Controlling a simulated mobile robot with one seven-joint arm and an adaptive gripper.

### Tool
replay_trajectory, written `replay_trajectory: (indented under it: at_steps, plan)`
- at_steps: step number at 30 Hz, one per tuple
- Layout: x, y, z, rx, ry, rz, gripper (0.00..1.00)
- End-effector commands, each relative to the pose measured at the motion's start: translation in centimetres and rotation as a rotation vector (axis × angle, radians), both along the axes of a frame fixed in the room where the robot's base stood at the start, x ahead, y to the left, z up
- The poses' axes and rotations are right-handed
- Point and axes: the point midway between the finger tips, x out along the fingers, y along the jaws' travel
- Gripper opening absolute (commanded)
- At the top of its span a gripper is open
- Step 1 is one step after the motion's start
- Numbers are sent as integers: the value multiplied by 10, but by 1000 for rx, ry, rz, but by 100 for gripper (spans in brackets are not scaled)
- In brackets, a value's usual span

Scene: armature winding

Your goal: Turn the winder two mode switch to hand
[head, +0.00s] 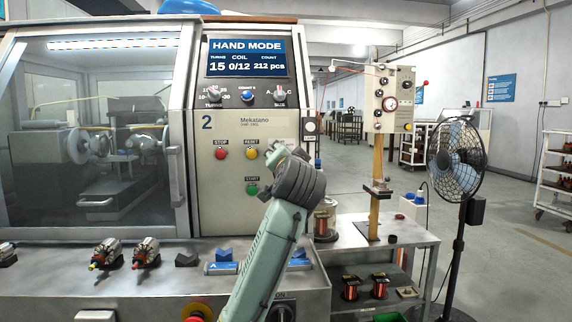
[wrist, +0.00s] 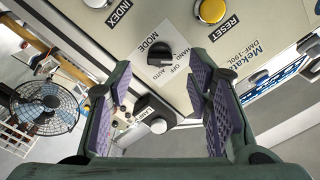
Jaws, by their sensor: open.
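The mode switch (wrist: 160,57) is a black knob on a pale plate lettered MODE and HAND OFF AUTO, in the wrist view. I cannot tell for sure which word its pointer faces. My gripper (wrist: 160,72) is open, with one purple-padded finger on each side of the knob in the picture. No contact with the knob shows. In the head view my wrist and arm hide the switch and the fingers. The winder two panel (head: 228,146) carries a large 2. Its display (head: 246,58) reads HAND MODE, turns 15, coil 0/12.
The yellow RESET button (wrist: 212,11) and the INDEX control are close to the switch. A LAMP switch (wrist: 155,122) sits near the panel edge. STOP (head: 221,153) and START (head: 252,190) buttons are nearby. A fan (head: 457,160) stands at right; the aisle floor is clear.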

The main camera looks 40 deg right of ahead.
Motion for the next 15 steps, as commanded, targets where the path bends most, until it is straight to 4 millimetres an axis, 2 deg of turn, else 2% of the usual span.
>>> replay_trajectory:
  at_steps: [3,7,15]
  plan:
    - [-23,14,0,-2,-3,-2,46]
    - [-44,27,1,-2,-3,-1,46]
    - [-63,39,0,0,1,1,46]
